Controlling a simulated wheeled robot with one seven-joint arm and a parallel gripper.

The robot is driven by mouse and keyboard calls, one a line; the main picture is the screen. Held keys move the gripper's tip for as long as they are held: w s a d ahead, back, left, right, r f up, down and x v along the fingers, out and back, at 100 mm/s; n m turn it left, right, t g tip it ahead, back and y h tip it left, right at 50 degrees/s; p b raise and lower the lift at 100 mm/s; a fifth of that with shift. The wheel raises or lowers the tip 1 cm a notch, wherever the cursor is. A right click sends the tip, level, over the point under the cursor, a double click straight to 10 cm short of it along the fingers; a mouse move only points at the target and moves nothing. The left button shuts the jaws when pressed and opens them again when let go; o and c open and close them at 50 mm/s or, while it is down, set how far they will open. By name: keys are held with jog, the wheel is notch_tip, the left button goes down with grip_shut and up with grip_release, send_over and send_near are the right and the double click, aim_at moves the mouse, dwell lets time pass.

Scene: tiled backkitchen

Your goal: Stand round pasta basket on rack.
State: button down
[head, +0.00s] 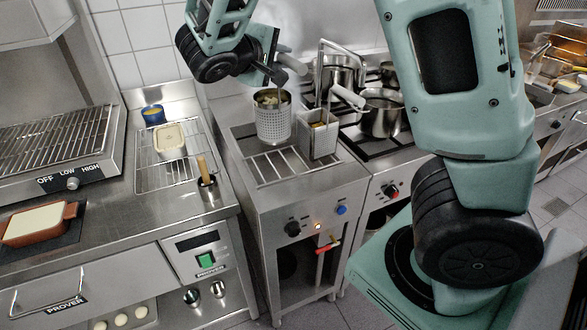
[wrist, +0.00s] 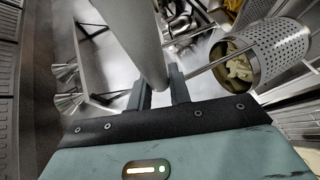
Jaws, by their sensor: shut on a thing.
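The round pasta basket (head: 273,122) is a perforated steel cylinder with pale pasta inside. In the head view it is upright over the back of the pasta cooker's barred rack (head: 275,167); I cannot tell whether its base touches the bars. My gripper (head: 277,72) is above it, shut on its grey handle (wrist: 138,40). In the wrist view my fingers (wrist: 158,88) close around the handle, and a thin rod leads right to the basket (wrist: 265,55). The basket's far side is hidden.
A square pasta basket (head: 317,138) stands close on the right, its pale handle sticking out. Steel pots (head: 381,115) are on the stove behind. The cooker rack's front is clear.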

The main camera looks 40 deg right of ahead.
aim_at(282, 105)
jog(key=shift+f, duration=0.15)
notch_tip(282, 105, down, 10)
jog(key=p, duration=0.2)
dwell(0.4)
jog(key=c, duration=1.3)
grip_release()
jog(key=shift+s, duration=0.1)
